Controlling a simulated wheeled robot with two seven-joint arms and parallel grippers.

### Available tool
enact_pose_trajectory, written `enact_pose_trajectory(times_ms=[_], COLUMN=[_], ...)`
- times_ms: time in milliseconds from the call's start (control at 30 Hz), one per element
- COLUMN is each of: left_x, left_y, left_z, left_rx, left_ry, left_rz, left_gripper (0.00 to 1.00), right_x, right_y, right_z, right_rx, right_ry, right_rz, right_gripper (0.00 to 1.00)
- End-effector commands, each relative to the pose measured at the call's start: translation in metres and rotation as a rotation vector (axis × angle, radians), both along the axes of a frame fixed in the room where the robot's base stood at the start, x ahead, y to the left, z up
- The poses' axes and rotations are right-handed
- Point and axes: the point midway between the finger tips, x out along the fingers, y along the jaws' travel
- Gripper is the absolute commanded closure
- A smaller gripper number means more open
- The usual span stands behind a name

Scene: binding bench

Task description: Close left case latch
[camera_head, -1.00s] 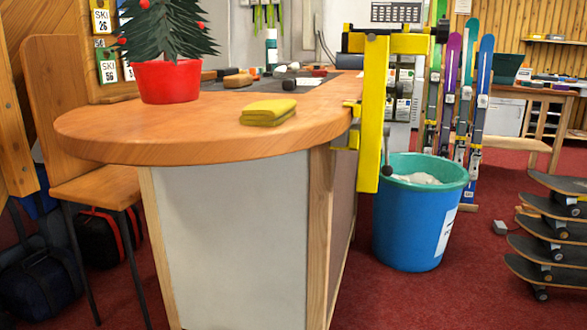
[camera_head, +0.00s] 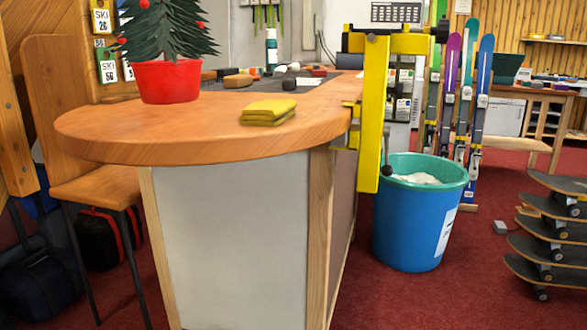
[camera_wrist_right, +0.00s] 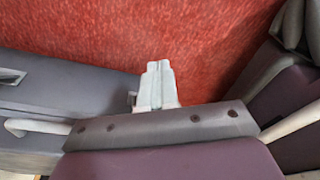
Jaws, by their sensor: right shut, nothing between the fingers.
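I can make out no case and no case latch in either view. My right gripper (camera_wrist_right: 158,72) shows in the right wrist view as two pale grey fingers side by side, shut and empty, over red carpet (camera_wrist_right: 215,40). Neither gripper shows in the head view. My left gripper is in no view.
A rounded wooden bench (camera_head: 200,135) fills the middle, with a potted tree (camera_head: 168,82), a yellow cloth (camera_head: 268,112) and a yellow clamp frame (camera_head: 373,110). A blue bin (camera_head: 415,225) and stacked skateboards (camera_head: 550,230) stand right. A wooden chair (camera_head: 100,187) stands left.

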Motion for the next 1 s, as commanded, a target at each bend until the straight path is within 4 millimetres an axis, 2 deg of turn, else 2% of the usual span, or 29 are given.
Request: enact_pose_trajectory(times_ms=[333, 1000], left_x=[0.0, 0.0], left_y=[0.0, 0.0], left_z=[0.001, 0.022], left_rx=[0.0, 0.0], left_ry=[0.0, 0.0], left_rz=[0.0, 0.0], left_gripper=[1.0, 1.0], right_x=[0.0, 0.004], right_y=[0.0, 0.016], right_z=[0.001, 0.016], right_rx=[0.0, 0.001], right_ry=[0.0, 0.001], right_rz=[0.0, 0.001], right_gripper=[1.0, 1.0])
